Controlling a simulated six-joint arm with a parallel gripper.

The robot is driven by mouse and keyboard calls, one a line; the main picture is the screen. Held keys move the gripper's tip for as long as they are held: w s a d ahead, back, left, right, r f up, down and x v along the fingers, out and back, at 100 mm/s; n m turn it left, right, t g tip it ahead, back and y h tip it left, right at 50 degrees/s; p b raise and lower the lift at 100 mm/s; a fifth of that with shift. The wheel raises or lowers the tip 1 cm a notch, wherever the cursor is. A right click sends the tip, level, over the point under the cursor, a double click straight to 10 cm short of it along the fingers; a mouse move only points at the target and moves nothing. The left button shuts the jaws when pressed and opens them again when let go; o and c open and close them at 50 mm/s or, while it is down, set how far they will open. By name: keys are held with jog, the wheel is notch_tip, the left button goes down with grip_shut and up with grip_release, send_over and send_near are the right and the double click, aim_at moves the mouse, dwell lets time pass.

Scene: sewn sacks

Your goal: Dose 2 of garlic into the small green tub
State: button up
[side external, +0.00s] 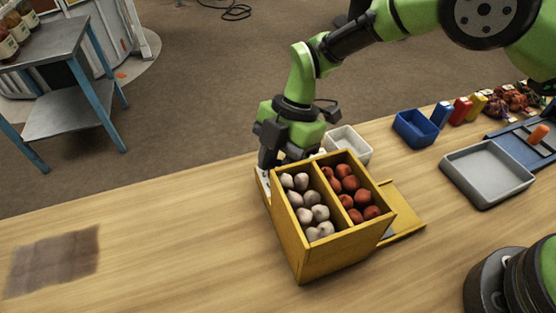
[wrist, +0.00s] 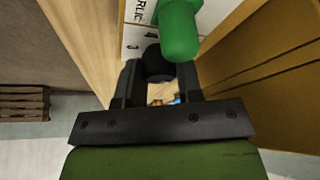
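A yellow two-compartment bin (side external: 306,247) stands on the table, with several whitish garlic bulbs (side external: 312,213) in its left compartment and reddish bulbs in its right. My gripper (side external: 267,165) is low at the bin's far-left side, its fingertips partly hidden. In the wrist view, a black round knob (wrist: 158,64) sits between my fingers, on a white panel (wrist: 137,38) with part of a garlic label and numbers. Whether the fingers press on the knob is unclear. A green cylinder (wrist: 180,32) stands out just beyond it. I see no small green tub.
A white tub (side external: 348,145) is behind the bin; a blue tub (side external: 415,129) and a grey tray (side external: 486,176) are to the right. Blue, red and yellow blocks (side external: 461,110) stand at the back. A yellow flap (side external: 405,204) lies right of the bin. The left table is mostly clear.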

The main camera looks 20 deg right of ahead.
jog(key=m, duration=0.2)
jog(key=m+t, duration=0.1)
jog(key=m, duration=0.1)
jog(key=shift+m+t+y, duration=0.3)
jog(key=o, duration=0.9)
jog(key=v, duration=1)
jog(key=shift+f, duration=0.1)
